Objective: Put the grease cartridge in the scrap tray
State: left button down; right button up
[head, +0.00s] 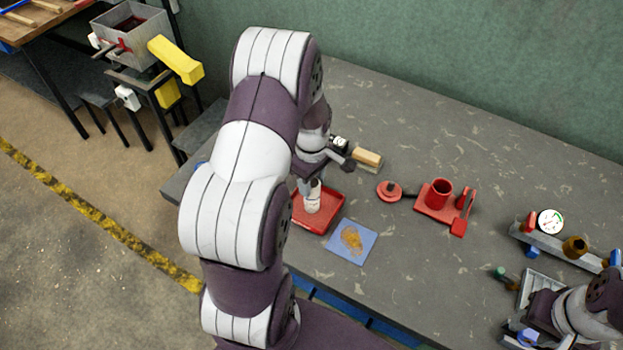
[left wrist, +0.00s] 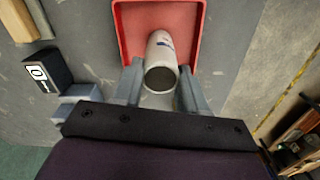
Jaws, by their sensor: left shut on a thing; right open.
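The white grease cartridge (head: 313,197) is roughly upright within the outline of the red scrap tray (head: 328,222). In the left wrist view the cartridge (left wrist: 162,50) shows its open-looking round end towards the camera, with the tray (left wrist: 128,35) behind it. My left gripper (head: 312,182) is shut on the cartridge, one finger on each side; it also shows in the left wrist view (left wrist: 160,75). I cannot tell whether the cartridge touches the tray floor. My right gripper (head: 522,334) is open at the lower right, far from the tray, partly hidden by its own arm.
A blue mat (head: 336,248) with an orange-brown heap lies right of the tray. A red fixture (head: 436,207) and a red disc (head: 389,190) stand further right. A wood-topped brush or block (head: 367,157) lies behind. A gauge rack (head: 565,245) is at right.

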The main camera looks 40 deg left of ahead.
pick_arm(q)
jog(key=c, duration=1.1)
grip_release()
jog(key=shift+f, duration=0.15)
jog(key=o, duration=0.5)
jog(key=shift+w+d, duration=0.1)
jog(key=shift+d, duration=0.05)
jog(key=shift+r, duration=0.35)
notch_tip(320, 180, up, 11)
jog(key=b, duration=0.2)
jog(key=s+d+f+m, duration=0.1)
jog(key=s+d+m, duration=0.2)
jog(key=d+m, duration=0.1)
jog(key=s+d+m+t, duration=0.1)
jog(key=s+d+m, duration=0.2)
jog(key=d+m, duration=0.2)
jog(key=s+d+f+m, duration=0.1)
jog(key=s+d+m, duration=0.2)
jog(key=m, duration=0.5)
jog(key=shift+d+f, duration=0.3)
jog(key=shift+d, duration=0.6)
